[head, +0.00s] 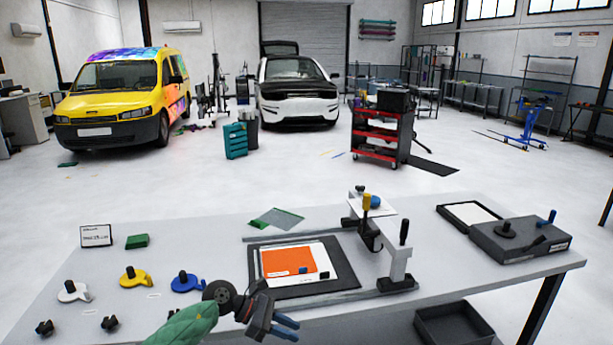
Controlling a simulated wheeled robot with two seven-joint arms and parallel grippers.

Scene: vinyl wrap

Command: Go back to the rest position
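My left gripper (286,327) is at the front edge of the table (210,262), low in the head view. Its two blue fingertips point right and show a narrow gap, with nothing visible between them. The green-sleeved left arm comes in from the bottom. My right gripper is out of view.
A bench press (397,262) stands right of the mat. A grey case (520,240) sits at the table's right end. Yellow (134,279), blue (187,283) and white (72,291) knobbed tools lie at left. An open bin (455,325) is below the table's right side.

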